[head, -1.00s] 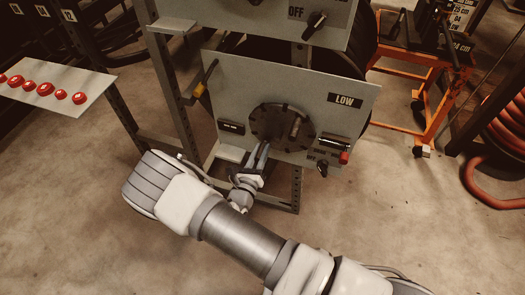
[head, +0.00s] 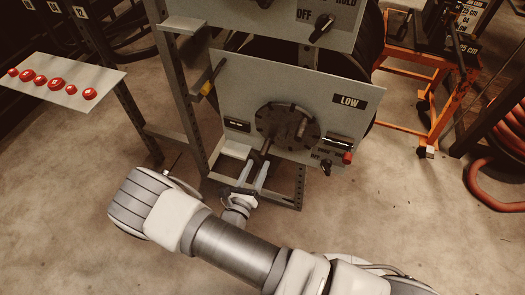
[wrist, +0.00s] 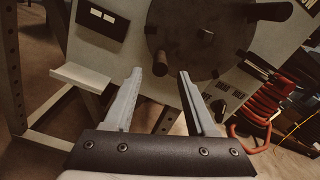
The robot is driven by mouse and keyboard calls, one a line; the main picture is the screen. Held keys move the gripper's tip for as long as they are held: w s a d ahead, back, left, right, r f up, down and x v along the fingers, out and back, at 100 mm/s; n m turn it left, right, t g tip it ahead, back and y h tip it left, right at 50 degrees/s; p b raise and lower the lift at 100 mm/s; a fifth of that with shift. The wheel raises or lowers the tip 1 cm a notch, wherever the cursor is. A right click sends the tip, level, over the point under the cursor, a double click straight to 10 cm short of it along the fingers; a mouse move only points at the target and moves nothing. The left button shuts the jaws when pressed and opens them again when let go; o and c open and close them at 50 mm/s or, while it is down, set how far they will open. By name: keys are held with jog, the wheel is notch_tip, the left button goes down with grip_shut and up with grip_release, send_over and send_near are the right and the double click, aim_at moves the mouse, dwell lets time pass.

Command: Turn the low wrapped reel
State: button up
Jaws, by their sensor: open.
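The low reel's dark round plate (head: 287,124) is on the front of the grey panel marked LOW (head: 349,101). It also shows in the wrist view (wrist: 205,45). My gripper (head: 258,176) is just below and in front of the plate. In the wrist view its two pale fingers (wrist: 160,88) are spread apart, with the peg in the gap between them. I see no finger touching the peg.
A small grey shelf (head: 238,150) juts out at the panel's lower left. A red-tipped part (head: 347,157) and a dark knob (head: 326,166) are at its right. An upper panel with a switch (head: 322,27) stands above.

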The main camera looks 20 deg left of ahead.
jog(key=s+p, duration=0.1)
jog(key=s, duration=0.8)
jog(key=shift+s+a, duration=0.3)
jog(key=shift+a, duration=0.1)
jog(key=t+y+b, duration=0.2)
jog(key=t, duration=0.2)
send_near(263, 158)
jog(key=x, duration=0.4)
jog(key=b+x, duration=0.1)
jog(key=x, duration=0.7)
jog(key=shift+w+f+b, duration=0.25)
jog(key=shift+w+b, duration=0.05)
jog(key=shift+w, duration=0.1)
grip_shut()
dwell(0.6)
